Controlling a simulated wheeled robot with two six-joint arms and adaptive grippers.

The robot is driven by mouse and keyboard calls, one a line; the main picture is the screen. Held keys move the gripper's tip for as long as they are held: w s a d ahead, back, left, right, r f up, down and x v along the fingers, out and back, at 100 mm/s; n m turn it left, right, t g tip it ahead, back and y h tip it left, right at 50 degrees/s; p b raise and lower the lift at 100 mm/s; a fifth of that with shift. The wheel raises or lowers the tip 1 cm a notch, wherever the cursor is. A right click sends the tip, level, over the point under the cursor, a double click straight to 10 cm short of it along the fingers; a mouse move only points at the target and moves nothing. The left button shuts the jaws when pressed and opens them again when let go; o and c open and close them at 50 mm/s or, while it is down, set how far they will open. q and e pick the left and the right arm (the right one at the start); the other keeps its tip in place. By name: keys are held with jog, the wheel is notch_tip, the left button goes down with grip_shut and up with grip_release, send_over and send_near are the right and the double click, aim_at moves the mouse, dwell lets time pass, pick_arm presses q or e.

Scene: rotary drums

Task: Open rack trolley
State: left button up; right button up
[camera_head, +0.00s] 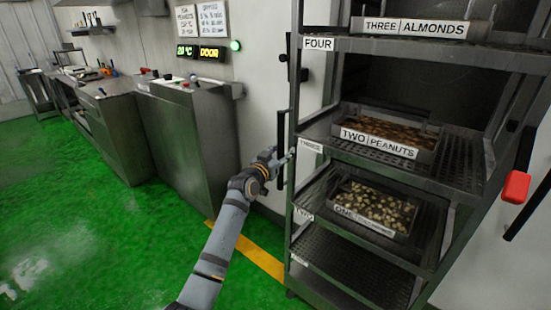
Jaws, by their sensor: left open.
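The rack trolley (311,132) is a tall grey metal frame with perforated shelves, filling the right half of the head view. Its shelf labels read FOUR, THREE, TWO and lower ones. A black vertical bar handle (281,130) stands at its left front edge. My left arm reaches up from the bottom, and my left gripper (283,160) is open at the lower part of this handle, beside the THREE shelf. The gripper is small here; I cannot tell whether its fingers are around the handle or touching it. My right gripper is not in view.
Trays labelled THREE ALMONDS (415,28), TWO PEANUTS (378,142) and ONE (365,221) sit on the shelves. A red piece (516,187) on a black bar is at the right. Steel cabinets (190,130) line the left wall. The green floor (80,230) is open at left.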

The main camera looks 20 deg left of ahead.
pick_arm(q)
jog(key=s+a, duration=0.1)
jog(key=s, duration=0.9)
jog(key=shift+s+a, duration=0.35)
